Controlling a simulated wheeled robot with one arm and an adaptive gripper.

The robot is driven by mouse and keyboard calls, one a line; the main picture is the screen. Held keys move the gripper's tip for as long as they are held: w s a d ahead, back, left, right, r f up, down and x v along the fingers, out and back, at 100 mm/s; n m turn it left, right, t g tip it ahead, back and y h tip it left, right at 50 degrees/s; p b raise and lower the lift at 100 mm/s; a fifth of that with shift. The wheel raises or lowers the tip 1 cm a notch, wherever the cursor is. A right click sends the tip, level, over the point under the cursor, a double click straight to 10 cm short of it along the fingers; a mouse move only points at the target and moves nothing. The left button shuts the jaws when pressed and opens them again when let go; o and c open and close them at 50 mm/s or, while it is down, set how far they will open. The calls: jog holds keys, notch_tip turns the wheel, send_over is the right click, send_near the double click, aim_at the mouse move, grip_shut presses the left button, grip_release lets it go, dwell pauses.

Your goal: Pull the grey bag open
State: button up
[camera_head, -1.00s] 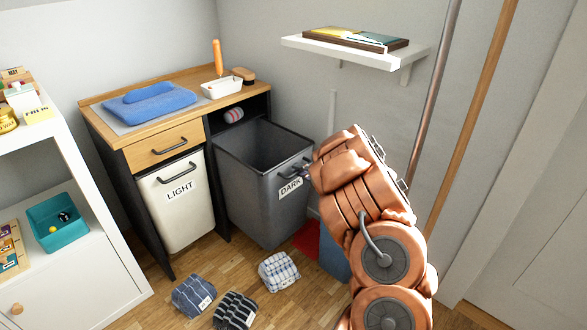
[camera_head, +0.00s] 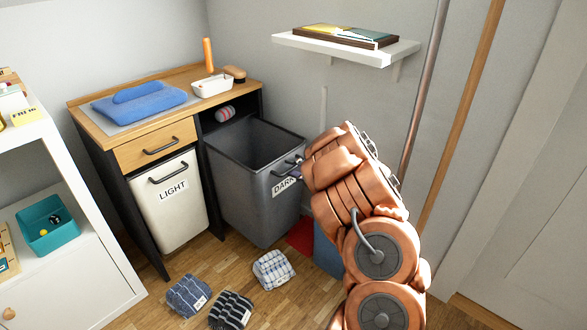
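The grey bag (camera_head: 238,190) is a deep dark grey bin with a "DARK" label on its front. It stands pulled out from the right half of the wooden-topped cabinet, and its open top and empty-looking inside show. Its dark handle (camera_head: 283,170) is on the front near the upper rim. My gripper (camera_head: 297,170) is at this handle, at the end of my copper-coloured arm. The fingers are small and mostly hidden behind my wrist, so I cannot tell whether they are closed on the handle.
The white "LIGHT" bin (camera_head: 170,205) is shut in the cabinet (camera_head: 155,140) on the left. Several folded cloths (camera_head: 231,309) lie on the floor in front. A blue box (camera_head: 328,250) and a red item (camera_head: 300,235) stand behind my arm. A wall shelf (camera_head: 345,50) hangs above.

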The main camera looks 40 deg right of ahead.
jog(key=v, duration=1.1)
jog(key=shift+s, duration=0.25)
jog(key=shift+s+d, duration=0.1)
